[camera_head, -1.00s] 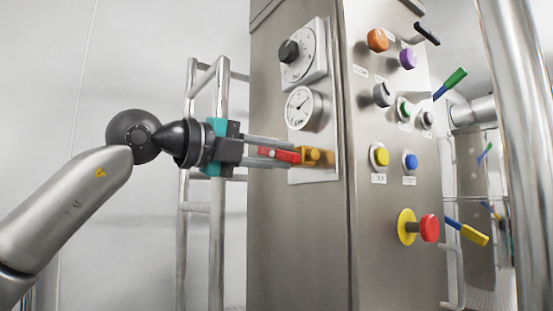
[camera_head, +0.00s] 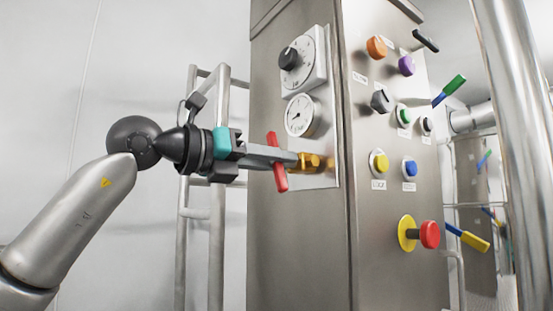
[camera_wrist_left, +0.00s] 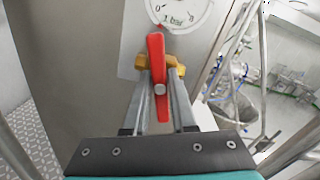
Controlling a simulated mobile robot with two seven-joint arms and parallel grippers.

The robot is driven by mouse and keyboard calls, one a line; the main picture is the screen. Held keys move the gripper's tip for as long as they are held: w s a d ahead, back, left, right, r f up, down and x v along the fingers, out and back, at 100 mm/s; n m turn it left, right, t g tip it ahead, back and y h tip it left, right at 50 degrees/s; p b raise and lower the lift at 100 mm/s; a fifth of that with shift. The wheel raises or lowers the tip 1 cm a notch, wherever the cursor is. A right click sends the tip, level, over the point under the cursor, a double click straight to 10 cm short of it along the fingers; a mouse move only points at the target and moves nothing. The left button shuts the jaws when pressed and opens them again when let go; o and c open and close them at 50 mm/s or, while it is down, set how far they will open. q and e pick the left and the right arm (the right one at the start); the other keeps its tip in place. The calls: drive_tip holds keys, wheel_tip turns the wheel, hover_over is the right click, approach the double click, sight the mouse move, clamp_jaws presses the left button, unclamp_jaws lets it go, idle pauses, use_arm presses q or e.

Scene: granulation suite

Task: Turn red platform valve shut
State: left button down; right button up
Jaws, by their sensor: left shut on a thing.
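The red valve handle (camera_head: 277,162) is on a brass valve body (camera_head: 310,161) on the side of the steel cabinet. In the head view the handle stands nearly upright, across the brass body. The left wrist view shows the red handle (camera_wrist_left: 157,75) between the two fingers, with the brass body (camera_wrist_left: 174,66) behind it. My left gripper (camera_head: 290,160) is shut on the handle around its middle, with its fingers reaching toward the brass body. In the wrist view the fingers (camera_wrist_left: 160,98) lie along both sides of the handle. My right gripper is not in view.
A pressure gauge (camera_head: 301,115) and a black-knobbed dial (camera_head: 303,60) sit above the valve. Several coloured buttons and a red emergency knob (camera_head: 429,234) are on the adjoining face. A metal rail (camera_head: 218,245) stands behind my left arm. A thick steel pipe (camera_head: 515,130) rises at right.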

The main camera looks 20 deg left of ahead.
use_arm(q)
drive_tip(key=shift+f+m, duration=0.1)
drive_tip(key=shift+m, duration=1.8)
drive_tip(key=c, duration=0.7)
unclamp_jaws()
drive_tip(key=b+v, duration=0.3)
drive_tip(key=v, duration=1.2)
drive_tip(key=shift+s+a, duration=0.1)
